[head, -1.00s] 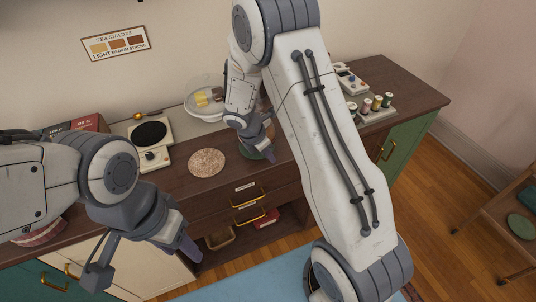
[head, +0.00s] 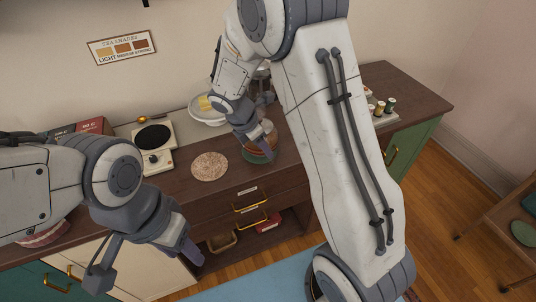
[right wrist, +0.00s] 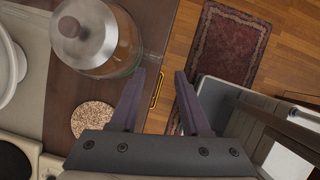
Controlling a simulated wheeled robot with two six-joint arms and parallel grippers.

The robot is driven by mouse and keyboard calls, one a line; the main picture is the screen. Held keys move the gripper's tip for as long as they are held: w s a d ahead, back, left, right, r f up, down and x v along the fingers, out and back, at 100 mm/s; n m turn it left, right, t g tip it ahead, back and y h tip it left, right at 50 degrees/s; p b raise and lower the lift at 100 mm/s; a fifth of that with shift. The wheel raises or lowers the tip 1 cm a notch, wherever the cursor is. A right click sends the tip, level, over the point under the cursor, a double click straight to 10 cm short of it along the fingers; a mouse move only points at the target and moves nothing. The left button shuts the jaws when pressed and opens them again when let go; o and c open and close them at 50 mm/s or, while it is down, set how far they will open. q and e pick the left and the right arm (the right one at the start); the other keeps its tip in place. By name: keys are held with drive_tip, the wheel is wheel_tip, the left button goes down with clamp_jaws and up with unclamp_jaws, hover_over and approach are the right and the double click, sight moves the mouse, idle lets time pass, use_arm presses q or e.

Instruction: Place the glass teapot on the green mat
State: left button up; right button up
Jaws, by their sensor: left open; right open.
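The glass teapot (head: 266,131), with amber-brown tea in it, is partly hidden by my right gripper in the head view. A green rim of the mat (head: 257,158) shows just under it, and the teapot looks upright there. In the right wrist view the teapot (right wrist: 121,50) has a metal lid and stands at the upper left, outside the left finger. My right gripper (right wrist: 160,74) is open with nothing between its fingers. Contact between finger and glass cannot be told. My left gripper (head: 145,266) is open and empty in front of the cabinet.
A round cork mat (head: 209,166) lies left of the teapot. A hot plate (head: 154,143) and a white dish (head: 207,114) stand further left and behind. Spools (head: 385,106) are to the right. A second green disc (head: 524,232) lies on the side cart.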

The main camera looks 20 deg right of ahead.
drive_tip(key=s+a+r+m+y, duration=0.2)
drive_tip(key=s+a+r+m, duration=0.4)
drive_tip(key=s+a+r, duration=0.35)
drive_tip(key=s+a+m+y, duration=0.1)
drive_tip(key=s+a+m, duration=0.1)
drive_tip(key=s, duration=0.6)
drive_tip(key=s+a+m+g+y, duration=0.1)
drive_tip(key=s+a+m+y, duration=0.1)
drive_tip(key=s+m, duration=0.3)
drive_tip(key=s+a, duration=0.1)
drive_tip(key=s, duration=0.3)
drive_tip(key=shift+a+r, duration=0.2)
drive_tip(key=shift+r, duration=0.15)
